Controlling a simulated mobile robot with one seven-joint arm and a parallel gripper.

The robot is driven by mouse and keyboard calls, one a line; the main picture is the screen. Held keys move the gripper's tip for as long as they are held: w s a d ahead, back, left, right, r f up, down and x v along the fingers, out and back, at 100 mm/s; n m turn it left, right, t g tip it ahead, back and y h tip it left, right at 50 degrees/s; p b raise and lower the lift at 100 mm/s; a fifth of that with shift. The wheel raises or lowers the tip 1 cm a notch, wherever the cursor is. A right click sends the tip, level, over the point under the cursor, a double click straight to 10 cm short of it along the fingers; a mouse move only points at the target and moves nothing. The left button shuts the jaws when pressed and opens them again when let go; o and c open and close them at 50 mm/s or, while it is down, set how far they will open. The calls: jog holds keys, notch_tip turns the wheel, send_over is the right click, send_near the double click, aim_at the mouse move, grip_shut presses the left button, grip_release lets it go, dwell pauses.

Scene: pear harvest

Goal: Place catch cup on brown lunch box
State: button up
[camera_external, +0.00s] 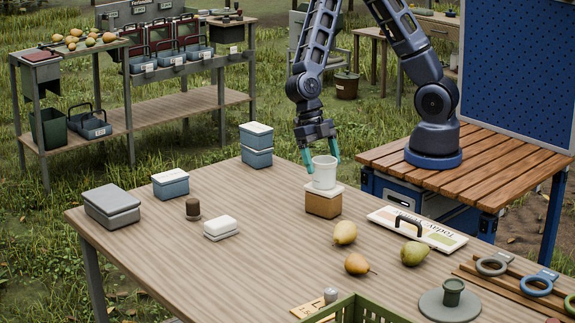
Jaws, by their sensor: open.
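The catch cup (324,174) is a white cup standing upright on the white lid of the brown lunch box (323,205). The brown box sits on the wooden table near its back edge. My gripper (322,162) is open, with its teal fingers on either side of the cup, one at the left and one behind at the right. I cannot tell whether a finger touches the cup.
A pear (345,232) and others lie in front of the box. A sign board with a black handle (410,228) lies at right. A green crate (355,310) stands at the front edge.

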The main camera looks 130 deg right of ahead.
jog(key=shift+m+h, duration=0.3)
jog(key=shift+h, duration=0.1)
jog(key=v, duration=0.7)
jog(key=shift+s+r, duration=0.2)
jog(key=shift+s, duration=0.1)
jog(key=s+a+r+m+t+h, duration=0.2)
jog(key=s+a+r+m, duration=0.2)
jog(key=s+r+m, duration=0.4)
jog(key=s+a+r+m+t+h, duration=0.1)
jog(key=s+a+r+m, duration=0.3)
jog(key=s+r+m, duration=0.5)
jog(key=shift+s+r+t+h, duration=0.4)
jog(key=shift+s+r+t, duration=0.4)
jog(key=shift+s+r, duration=1.3)
jog(key=shift+s+a+f, duration=0.1)
jog(key=shift+s+f, duration=0.05)
